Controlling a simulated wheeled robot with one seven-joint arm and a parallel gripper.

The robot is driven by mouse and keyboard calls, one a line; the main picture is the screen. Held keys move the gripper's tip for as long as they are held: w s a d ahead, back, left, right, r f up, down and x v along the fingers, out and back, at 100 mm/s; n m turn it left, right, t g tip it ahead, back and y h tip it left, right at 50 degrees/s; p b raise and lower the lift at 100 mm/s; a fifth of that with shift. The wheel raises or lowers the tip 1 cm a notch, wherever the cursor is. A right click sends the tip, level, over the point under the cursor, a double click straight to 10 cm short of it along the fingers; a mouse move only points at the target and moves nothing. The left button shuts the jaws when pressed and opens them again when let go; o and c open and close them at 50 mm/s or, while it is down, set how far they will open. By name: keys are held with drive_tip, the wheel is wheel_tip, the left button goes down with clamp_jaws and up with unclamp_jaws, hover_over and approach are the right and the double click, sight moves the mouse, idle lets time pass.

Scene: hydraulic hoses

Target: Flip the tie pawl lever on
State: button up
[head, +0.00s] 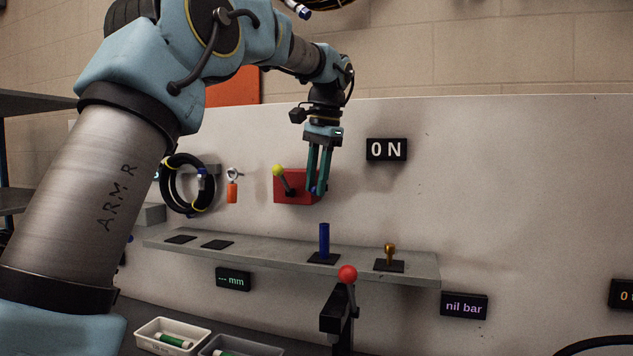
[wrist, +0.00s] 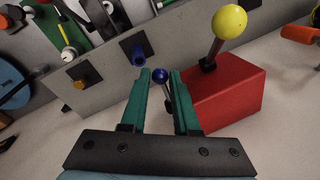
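A red box (head: 296,187) is on the white wall panel and also shows in the wrist view (wrist: 225,92). A lever with a yellow ball knob (head: 278,170) leans up and left from it; the knob is large in the wrist view (wrist: 229,21). A small lever with a dark blue ball (wrist: 160,75) and thin metal stem is at the box's side. The frames do not label which lever is the tie pawl. My gripper (head: 317,190) points down beside the box's right part. Its green fingers (wrist: 160,80) are apart, one on each side of the blue ball; contact is unclear.
A grey shelf (head: 290,258) below holds a blue post (head: 324,241) and a brass knob (head: 390,250). A red-knobbed lever (head: 347,274) stands in front. A black hose coil (head: 187,183) and an orange tag (head: 232,191) hang left. The wall right of the box is mostly clear.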

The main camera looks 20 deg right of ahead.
clamp_jaws()
drive_tip(key=shift+w+a+m+p, duration=0.25)
drive_tip(key=shift+m+p, duration=0.1)
drive_tip(key=shift+m, duration=0.35)
drive_tip(key=shift+o, duration=2.4)
unclamp_jaws()
